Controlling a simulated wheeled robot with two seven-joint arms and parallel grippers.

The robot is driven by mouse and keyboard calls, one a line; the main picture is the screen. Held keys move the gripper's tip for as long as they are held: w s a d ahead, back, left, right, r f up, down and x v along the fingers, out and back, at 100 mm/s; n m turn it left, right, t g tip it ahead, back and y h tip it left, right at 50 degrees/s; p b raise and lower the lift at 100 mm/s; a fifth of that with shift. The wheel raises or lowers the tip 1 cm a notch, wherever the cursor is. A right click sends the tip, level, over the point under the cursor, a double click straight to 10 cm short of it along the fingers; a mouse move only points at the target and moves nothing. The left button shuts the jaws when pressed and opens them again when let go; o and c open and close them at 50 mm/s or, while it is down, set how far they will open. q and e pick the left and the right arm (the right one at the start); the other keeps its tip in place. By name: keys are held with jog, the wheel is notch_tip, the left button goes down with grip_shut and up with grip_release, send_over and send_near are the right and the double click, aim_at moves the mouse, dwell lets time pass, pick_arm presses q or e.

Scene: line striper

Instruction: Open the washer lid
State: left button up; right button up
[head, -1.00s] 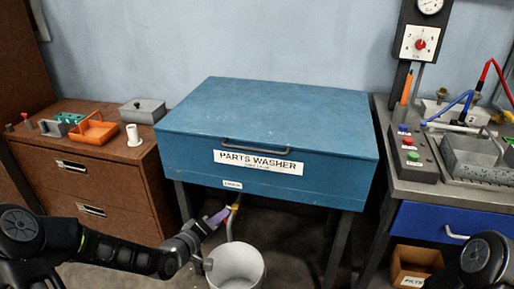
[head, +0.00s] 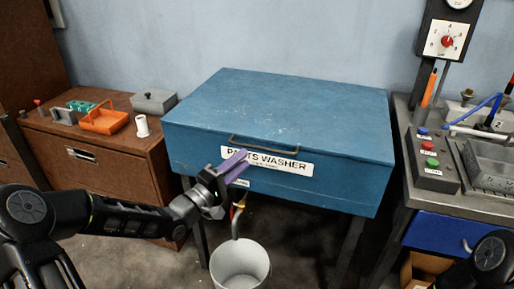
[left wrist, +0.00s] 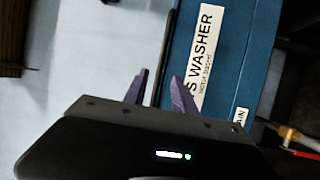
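The blue parts washer (head: 200,150) stands against the wall with its flat lid (head: 290,100) down. A bar handle (head: 263,147) runs along the lid's front edge, above the "PARTS WASHER" label (head: 285,163). My left gripper (head: 238,164), with purple fingers, is in front of the washer, over the label's left end and just below the handle. My right gripper is out of view.
A brown cabinet (head: 110,165) with an orange tray (head: 104,119) stands left. A metal bench (head: 415,185) with a button box (head: 430,160) stands close on the right. A white bucket (head: 240,262) is below the washer, under a drain pipe (head: 237,220).

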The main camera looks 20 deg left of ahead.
aim_at(257, 148)
pick_arm(q)
jog(key=x, duration=0.7)
jog(key=shift+w, duration=0.1)
grip_shut()
dwell(1.3)
